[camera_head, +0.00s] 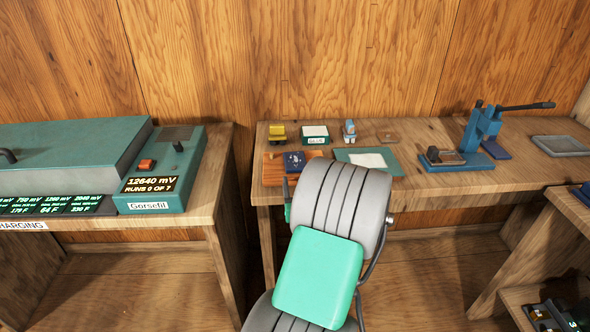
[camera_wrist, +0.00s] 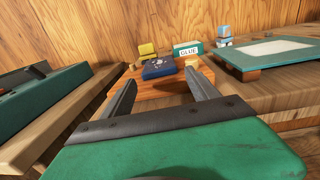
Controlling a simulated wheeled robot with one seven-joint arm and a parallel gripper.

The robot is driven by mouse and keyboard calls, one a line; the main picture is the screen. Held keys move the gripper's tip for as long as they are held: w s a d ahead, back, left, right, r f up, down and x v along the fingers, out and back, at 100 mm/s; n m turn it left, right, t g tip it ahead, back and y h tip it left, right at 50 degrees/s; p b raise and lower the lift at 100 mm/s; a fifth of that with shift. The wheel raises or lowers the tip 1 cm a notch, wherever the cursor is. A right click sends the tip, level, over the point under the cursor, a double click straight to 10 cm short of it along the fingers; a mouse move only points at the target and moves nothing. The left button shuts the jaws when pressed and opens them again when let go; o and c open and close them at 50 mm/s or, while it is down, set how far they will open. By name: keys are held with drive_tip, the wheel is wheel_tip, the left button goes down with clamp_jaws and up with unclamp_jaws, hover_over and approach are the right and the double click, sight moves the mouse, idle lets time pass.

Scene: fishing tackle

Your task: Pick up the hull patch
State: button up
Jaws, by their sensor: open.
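A flat dark blue square with pale marks (camera_head: 294,161) lies on an orange-brown wooden board (camera_head: 272,172) on the right bench; it may be the hull patch, but I cannot tell for sure. In the wrist view the blue piece (camera_wrist: 158,68) lies ahead, between the lines of my two fingers. My gripper (camera_wrist: 160,78) is open and empty, with its fingertips short of the blue piece and apart from it.
Behind the board stand a yellow item (camera_head: 277,133), a GLUE box (camera_head: 315,134) and a small blue-grey item (camera_head: 349,131). A green mat with a pale sheet (camera_head: 385,155) lies to the right, then a blue lever press (camera_head: 480,130). A teal charging unit (camera_head: 160,185) stands left.

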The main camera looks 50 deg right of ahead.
sight(297, 169)
drive_tip(key=p+x, duration=0.2)
drive_tip(key=x, duration=0.5)
drive_tip(key=shift+w+f, duration=0.1)
drive_tip(key=shift+w, duration=0.1)
clamp_jaws()
idle(0.4)
